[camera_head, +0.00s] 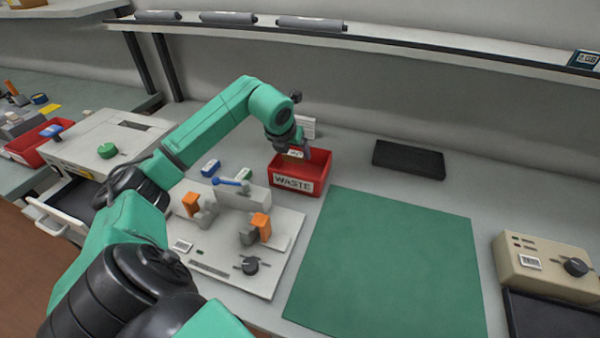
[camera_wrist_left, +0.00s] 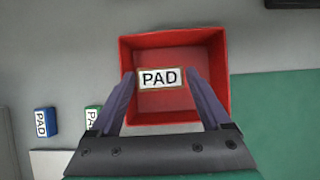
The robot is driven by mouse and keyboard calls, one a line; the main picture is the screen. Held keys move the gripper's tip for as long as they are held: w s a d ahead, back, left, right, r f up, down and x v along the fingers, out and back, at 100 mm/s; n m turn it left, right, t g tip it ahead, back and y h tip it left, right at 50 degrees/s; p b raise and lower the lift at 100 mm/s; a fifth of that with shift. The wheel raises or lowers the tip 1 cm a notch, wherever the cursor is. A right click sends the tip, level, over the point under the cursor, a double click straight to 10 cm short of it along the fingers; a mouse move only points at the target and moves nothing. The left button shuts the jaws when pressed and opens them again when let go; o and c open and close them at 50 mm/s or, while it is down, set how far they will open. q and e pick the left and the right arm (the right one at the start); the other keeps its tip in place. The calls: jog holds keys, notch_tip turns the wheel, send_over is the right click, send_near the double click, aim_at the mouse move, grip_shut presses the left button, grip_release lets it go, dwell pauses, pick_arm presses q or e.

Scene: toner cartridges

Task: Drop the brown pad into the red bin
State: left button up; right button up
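The brown pad (camera_wrist_left: 161,78), with a white PAD label and thin brown edges, sits between the fingertips of my left gripper (camera_wrist_left: 161,74), which touch its two sides. In the head view the pad (camera_head: 294,154) shows just under the left gripper (camera_head: 299,148). The red bin (camera_head: 299,184), labelled WASTE, stands on the bench directly below. In the wrist view the bin's walls (camera_wrist_left: 222,100) surround the held pad, and the visible bin floor is bare. My right gripper is out of view.
A blue pad (camera_wrist_left: 45,122) and a green pad (camera_wrist_left: 93,117) lie left of the bin, behind a light fixture plate (camera_head: 225,250) with orange clamps. A green mat (camera_head: 390,265) lies to the right.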

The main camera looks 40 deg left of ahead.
pick_arm(q)
jog(key=shift+o, duration=0.6)
jog(key=shift+r, duration=0.15)
jog(key=b+v, duration=0.1)
jog(key=v, duration=1.3)
jog(key=shift+s+d, duration=0.1)
jog(key=shift+s, duration=0.05)
